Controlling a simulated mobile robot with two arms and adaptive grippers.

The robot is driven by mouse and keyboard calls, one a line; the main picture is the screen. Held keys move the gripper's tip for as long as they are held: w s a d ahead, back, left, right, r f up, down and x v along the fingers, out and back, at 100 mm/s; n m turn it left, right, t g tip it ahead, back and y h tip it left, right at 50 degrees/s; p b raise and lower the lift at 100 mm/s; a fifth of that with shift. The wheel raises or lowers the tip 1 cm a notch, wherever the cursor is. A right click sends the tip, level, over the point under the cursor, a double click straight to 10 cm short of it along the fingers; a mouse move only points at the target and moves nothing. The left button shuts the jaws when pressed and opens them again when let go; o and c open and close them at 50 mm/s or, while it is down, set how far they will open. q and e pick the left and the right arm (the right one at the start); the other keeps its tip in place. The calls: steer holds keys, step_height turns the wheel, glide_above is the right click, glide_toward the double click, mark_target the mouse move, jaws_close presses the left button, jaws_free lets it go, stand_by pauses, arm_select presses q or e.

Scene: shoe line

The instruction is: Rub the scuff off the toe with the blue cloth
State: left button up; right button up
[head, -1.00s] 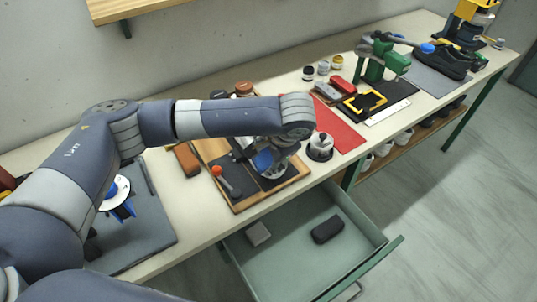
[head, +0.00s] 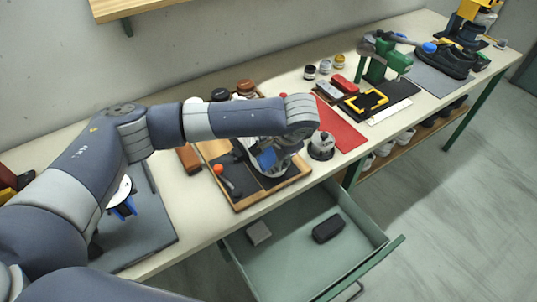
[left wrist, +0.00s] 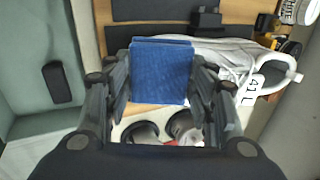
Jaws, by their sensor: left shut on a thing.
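My left gripper (left wrist: 160,95) is shut on the blue cloth (left wrist: 162,70), which hangs flat between its fingers. In the head view the cloth (head: 266,158) shows as a small blue patch under my wrist, over the wood-edged board (head: 243,205). A white shoe (left wrist: 232,54) with a "41 L" tag lies just beyond the cloth in the left wrist view. The cloth overlaps part of the shoe there, and I cannot tell whether they touch. The scuff is not visible. In the head view my wrist mostly hides the shoe. My right gripper is not in view.
An open drawer (head: 292,272) below holds a grey block and a dark block (head: 328,229).

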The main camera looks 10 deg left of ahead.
arm_select(q)
steer(key=shift+w+d, duration=1.1)
steer(key=shift+d, duration=0.05)
steer(key=shift+w+d, duration=0.75)
steer(key=shift+d, duration=0.05)
steer(key=shift+a+p, duration=0.1)
steer(key=shift+p, duration=0.55)
steer(key=shift+s+a+p, duration=0.45)
steer(key=shift+s+p, duration=0.1)
steer(key=shift+p, duration=0.5)
steer(key=shift+s+a+r+p, duration=0.1)
steer(key=shift+s+a+p, duration=0.35)
steer(key=shift+p, duration=0.25)
steer(key=shift+s+a, duration=0.2)
steer(key=shift+a, duration=0.1)
